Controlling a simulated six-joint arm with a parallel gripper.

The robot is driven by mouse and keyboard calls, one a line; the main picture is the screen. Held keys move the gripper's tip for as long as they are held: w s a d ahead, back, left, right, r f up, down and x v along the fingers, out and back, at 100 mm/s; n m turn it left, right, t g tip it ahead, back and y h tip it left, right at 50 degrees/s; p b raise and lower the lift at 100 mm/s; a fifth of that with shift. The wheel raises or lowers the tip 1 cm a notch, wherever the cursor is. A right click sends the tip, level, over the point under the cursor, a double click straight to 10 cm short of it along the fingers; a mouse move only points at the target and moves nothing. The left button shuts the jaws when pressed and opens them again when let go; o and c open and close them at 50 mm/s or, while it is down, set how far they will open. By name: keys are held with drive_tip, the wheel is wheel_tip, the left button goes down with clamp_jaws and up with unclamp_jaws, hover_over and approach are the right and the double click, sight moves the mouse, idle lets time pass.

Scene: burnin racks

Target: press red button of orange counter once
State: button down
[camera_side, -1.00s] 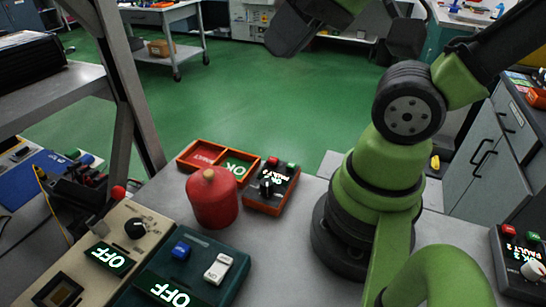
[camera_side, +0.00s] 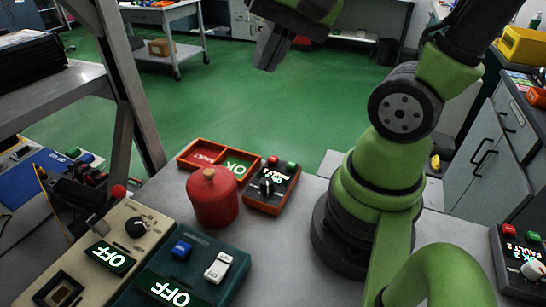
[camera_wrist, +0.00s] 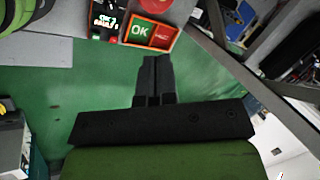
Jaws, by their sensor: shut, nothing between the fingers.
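The orange counter (camera_side: 254,199) is a small orange-edged box with a black face on the bench. The counter (camera_wrist: 107,20) is also at the top of the wrist view, partly cut off. My gripper (camera_side: 267,66) is shut and empty, high in the air beyond the counter and apart from it. In the wrist view its fingers (camera_wrist: 157,59) are together, pointing toward the orange tray.
A two-part orange tray (camera_side: 224,153) with red and green OK compartments lies beside the counter. A red canister (camera_side: 213,201) stands close to its left. Switch boxes (camera_side: 215,245) are at front left. A dark counter (camera_side: 518,262) is at far right. A rack post (camera_side: 127,90) rises left.

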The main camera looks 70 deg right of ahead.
drive_tip(key=w+d+f+m+g+y, duration=0.25)
drive_tip(key=d+f+m, duration=0.3)
drive_tip(key=m, duration=0.45)
drive_tip(key=m+t+y, duration=0.2)
drive_tip(key=m+y, duration=0.2)
drive_tip(key=m, duration=0.8)
hover_over(272, 157)
wheel_tip(272, 157, down, 8)
drive_tip(key=shift+d+f+n+h, duration=0.1)
drive_tip(key=shift+n+h, duration=0.15)
drive_tip(key=shift+n, duration=0.05)
drive_tip(key=shift+f, duration=4.35)
drive_tip(key=shift+f, duration=0.15)
drive_tip(key=shift+f, duration=0.25)
